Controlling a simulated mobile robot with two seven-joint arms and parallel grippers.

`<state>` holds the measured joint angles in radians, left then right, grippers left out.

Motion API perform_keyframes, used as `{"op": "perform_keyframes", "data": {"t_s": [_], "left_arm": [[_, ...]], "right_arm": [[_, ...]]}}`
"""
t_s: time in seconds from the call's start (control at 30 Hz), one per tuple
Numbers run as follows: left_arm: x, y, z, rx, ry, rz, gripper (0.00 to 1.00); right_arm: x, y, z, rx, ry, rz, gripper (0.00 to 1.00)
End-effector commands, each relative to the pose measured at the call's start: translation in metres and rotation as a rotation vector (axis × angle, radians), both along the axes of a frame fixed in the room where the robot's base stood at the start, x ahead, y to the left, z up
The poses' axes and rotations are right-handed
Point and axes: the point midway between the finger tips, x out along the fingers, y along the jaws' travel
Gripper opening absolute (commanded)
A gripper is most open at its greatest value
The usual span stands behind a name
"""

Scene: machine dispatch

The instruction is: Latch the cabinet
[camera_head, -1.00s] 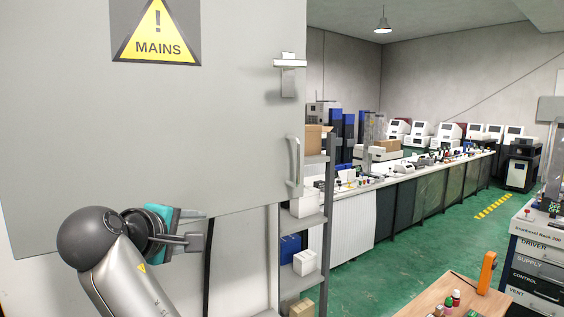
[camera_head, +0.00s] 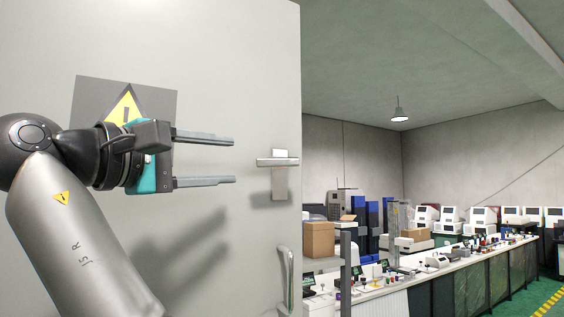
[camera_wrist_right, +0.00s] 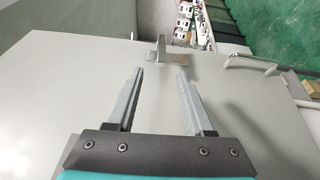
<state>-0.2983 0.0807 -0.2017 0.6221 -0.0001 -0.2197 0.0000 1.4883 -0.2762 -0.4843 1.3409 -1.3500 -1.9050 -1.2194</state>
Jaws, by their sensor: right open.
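The grey cabinet door (camera_head: 225,60) fills the left of the head view, with a yellow warning sign (camera_head: 125,102) partly hidden by my right arm. A silver latch handle (camera_head: 278,162) sits on a plate near the door's right edge, its lever horizontal. It also shows in the right wrist view (camera_wrist_right: 161,48), ahead of the fingertips. My right gripper (camera_head: 234,161) is open and empty, left of the latch and apart from it, fingers pointing right. Its two fingers show in the wrist view (camera_wrist_right: 160,70). My left gripper is not in view.
A curved pull handle (camera_head: 286,280) is on the door below the latch, and it shows at the right in the wrist view (camera_wrist_right: 255,62). Beyond the door's edge are a shelf with a cardboard box (camera_head: 320,239) and a long bench (camera_head: 455,262) with equipment.

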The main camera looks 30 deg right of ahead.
Motion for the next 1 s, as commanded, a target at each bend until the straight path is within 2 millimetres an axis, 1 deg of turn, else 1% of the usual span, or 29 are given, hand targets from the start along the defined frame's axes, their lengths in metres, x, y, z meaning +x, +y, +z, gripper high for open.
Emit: {"op": "perform_keyframes", "data": {"t_s": [0.03, 0.3, 0.4, 0.53, 0.73, 1.0], "left_arm": [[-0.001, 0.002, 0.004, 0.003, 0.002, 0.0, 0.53], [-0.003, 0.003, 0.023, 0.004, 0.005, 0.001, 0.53], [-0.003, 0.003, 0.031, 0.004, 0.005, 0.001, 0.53], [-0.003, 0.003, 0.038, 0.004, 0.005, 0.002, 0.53], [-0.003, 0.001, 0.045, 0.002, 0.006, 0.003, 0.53], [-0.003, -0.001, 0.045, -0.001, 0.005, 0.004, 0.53]], "right_arm": [[0.004, -0.01, 0.002, 0.002, 0.0, -0.004, 0.53], [0.027, -0.064, 0.007, 0.002, 0.002, -0.004, 0.53], [0.035, -0.083, 0.008, 0.001, 0.001, -0.004, 0.53], [0.045, -0.104, 0.01, 0.002, 0.002, -0.002, 0.53], [0.054, -0.122, 0.01, 0.002, 0.001, 0.0, 0.53], [0.056, -0.126, 0.009, 0.002, 0.0, 0.002, 0.53]]}}
